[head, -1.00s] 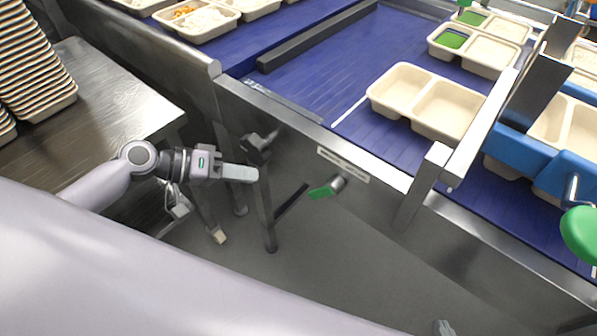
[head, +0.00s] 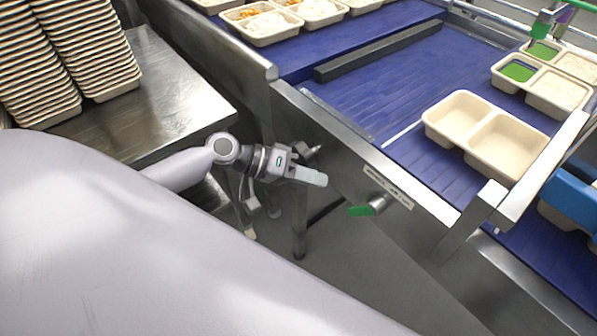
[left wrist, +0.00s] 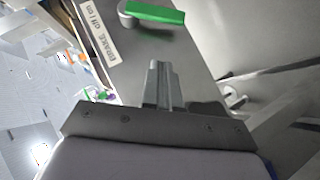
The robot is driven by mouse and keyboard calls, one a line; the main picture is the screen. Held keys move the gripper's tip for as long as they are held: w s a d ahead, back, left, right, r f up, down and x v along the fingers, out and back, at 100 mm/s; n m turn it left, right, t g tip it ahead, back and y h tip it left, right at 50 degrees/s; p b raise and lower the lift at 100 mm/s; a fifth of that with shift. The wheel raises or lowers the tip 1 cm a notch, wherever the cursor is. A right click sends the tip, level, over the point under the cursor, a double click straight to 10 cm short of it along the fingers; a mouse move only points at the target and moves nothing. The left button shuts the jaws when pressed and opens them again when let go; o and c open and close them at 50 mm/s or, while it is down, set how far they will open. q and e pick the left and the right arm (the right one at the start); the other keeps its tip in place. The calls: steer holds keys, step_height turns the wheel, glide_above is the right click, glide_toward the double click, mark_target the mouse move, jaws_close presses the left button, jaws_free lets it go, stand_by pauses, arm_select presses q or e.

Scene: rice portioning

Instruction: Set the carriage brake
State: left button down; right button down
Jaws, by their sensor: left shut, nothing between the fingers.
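The brake lever has a green handle (head: 359,211) on a grey metal pivot (head: 377,204), mounted on the side rail of the conveyor frame. A label (head: 388,188) sits just above it. In the left wrist view the green handle (left wrist: 155,13) lies at the top, ahead of the fingers, and the label (left wrist: 98,33) reads "BRAKE off / on". My left gripper (head: 318,178) is shut and empty, to the left of the handle and apart from it. Its closed fingertips (left wrist: 160,68) point toward the handle. My right gripper is not in view.
A blue conveyor belt (head: 380,85) carries an empty two-part tray (head: 503,145) and filled trays behind it. A steel table (head: 170,95) with stacked trays (head: 100,50) stands at the left. A steel post (head: 468,222) rises right of the brake. Floor space below the rail is open.

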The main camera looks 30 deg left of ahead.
mark_target(365, 208)
arm_select(q)
steer(key=d+f+p, duration=0.1)
steer(key=d+f, duration=0.3)
steer(key=d, duration=0.2)
steer(key=shift+w+d, duration=0.15)
steer(key=shift+w, duration=0.25)
steer(key=shift+f, duration=0.1)
